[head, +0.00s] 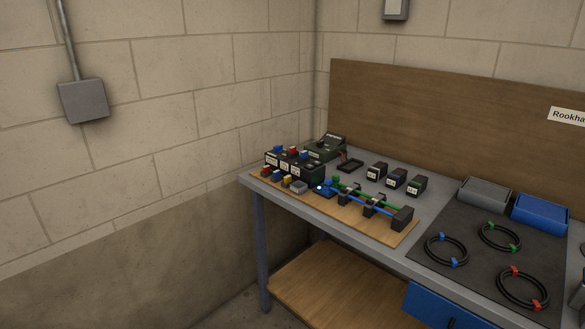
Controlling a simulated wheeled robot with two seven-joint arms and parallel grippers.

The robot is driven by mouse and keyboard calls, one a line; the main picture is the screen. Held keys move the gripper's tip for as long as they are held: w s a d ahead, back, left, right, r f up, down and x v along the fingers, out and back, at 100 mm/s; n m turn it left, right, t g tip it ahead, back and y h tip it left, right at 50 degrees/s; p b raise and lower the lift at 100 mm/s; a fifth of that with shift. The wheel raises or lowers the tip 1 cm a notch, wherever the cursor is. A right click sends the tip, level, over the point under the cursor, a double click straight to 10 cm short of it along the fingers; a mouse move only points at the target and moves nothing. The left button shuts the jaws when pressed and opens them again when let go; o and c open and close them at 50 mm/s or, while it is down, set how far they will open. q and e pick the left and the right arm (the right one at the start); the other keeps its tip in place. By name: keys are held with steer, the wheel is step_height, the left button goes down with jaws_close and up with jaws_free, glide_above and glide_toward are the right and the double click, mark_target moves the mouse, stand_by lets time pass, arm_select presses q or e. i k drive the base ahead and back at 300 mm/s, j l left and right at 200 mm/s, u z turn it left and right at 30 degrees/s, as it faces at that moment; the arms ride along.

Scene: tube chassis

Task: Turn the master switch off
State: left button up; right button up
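A wooden board (372,228) lies along the near left edge of the bench. It carries black boxes (283,162) with red and blue tops, small red, blue and yellow parts (276,175), a small grey part (299,187) and a blue piece with a pale spot (322,188). Green and blue rods (358,195) run from there to a black end block (403,217). I cannot tell which part is the master switch, or its position. Neither of my grippers is in view.
The grey bench (412,247) holds a dark green device (327,147), black labelled blocks (396,179), and a dark mat (487,285) with cable loops (447,250). Grey (484,194) and blue (540,211) bins stand behind. A grey box (83,101) is on the left wall.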

mark_target(277, 149)
steer(key=i+j+z, duration=0.3)
steer(key=i, duration=0.4)
steer(key=i+j+z, duration=0.3)
steer(key=i+j, duration=0.25)
steer(key=i, duration=0.1)
